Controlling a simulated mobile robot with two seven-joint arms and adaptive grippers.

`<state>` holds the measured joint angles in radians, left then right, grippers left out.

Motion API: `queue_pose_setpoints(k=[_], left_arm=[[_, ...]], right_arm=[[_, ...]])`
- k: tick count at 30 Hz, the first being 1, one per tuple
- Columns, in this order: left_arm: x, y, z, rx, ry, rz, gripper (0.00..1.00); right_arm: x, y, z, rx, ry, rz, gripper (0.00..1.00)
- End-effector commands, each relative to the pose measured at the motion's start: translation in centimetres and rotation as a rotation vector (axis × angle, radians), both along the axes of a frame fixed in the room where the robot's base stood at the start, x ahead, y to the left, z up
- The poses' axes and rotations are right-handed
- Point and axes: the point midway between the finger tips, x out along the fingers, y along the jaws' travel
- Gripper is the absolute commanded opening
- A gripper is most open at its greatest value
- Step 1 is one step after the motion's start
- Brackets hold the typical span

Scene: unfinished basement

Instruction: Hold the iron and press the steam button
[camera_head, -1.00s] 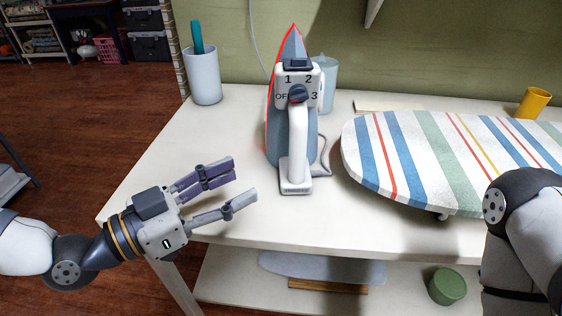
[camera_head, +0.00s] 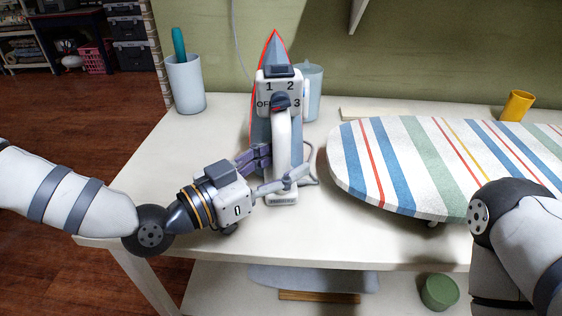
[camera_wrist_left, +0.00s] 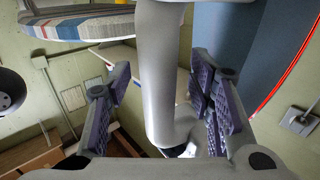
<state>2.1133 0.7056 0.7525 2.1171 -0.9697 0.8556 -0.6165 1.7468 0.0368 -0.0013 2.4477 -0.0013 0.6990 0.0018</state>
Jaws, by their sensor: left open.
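The iron (camera_head: 261,125) stands upright on its heel on the white table, its tip up and its sole edged in red. Its panel carries the marks OFF, 1, 2 and 3 around a dark dial (camera_head: 281,102), with a dark button (camera_head: 279,70) above. My left gripper (camera_head: 279,168) is open at the lower part of the white handle (camera_head: 283,142). In the left wrist view the handle (camera_wrist_left: 160,70) stands between the two open fingers (camera_wrist_left: 165,105), with gaps on both sides. My right gripper is out of view; only the right arm shows at the right edge.
A striped ironing board (camera_head: 410,165) lies right of the iron. A white cup (camera_head: 186,88) stands at the back left and a pale blue jug (camera_head: 313,95) behind the iron. A yellow cup (camera_head: 516,105) is at the back right. The table's left part (camera_head: 150,190) is clear.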

Motion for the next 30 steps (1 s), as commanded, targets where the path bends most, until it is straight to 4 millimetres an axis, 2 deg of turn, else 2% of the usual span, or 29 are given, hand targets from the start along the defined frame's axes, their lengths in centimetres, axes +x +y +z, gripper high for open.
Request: queue_pose_setpoints(k=[4,10,30], left_arm=[[-0.02,0.02,-0.01,0.000,0.000,0.000,0.46],[-0.03,0.05,-0.01,0.000,0.000,0.000,0.00],[-0.01,0.10,-0.03,0.001,0.001,0.001,0.00]], right_arm=[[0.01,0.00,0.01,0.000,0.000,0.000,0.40],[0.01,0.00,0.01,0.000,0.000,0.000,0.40],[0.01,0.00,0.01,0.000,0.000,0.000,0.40]])
